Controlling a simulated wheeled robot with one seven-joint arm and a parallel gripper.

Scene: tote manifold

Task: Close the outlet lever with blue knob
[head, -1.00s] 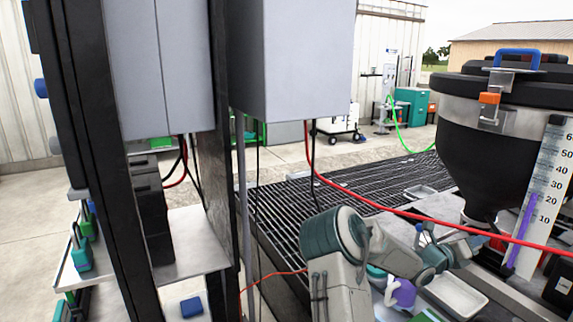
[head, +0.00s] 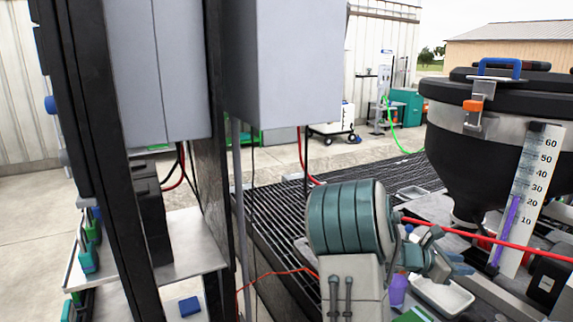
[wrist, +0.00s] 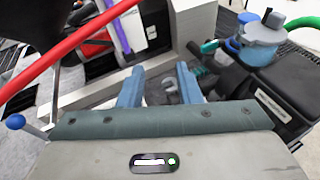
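In the wrist view a blue ball knob (wrist: 15,122) on a thin rod shows at the lower left, outside my fingers; I cannot tell for sure that it is the outlet lever's. My gripper (wrist: 160,86) is open, its two blue fingers apart with nothing between them. In the head view my gripper (head: 455,268) is small, below the black hopper tank (head: 468,165) and over a pale tray (head: 440,297).
A red hose (head: 490,238) crosses in front of the tank, and it also shows in the wrist view (wrist: 65,47). A scale board (head: 525,195) stands beside the tank. A blue-grey round-topped device (wrist: 262,35) and a black box (wrist: 285,88) are right of my fingers. Grey cabinets (head: 285,60) hang at left.

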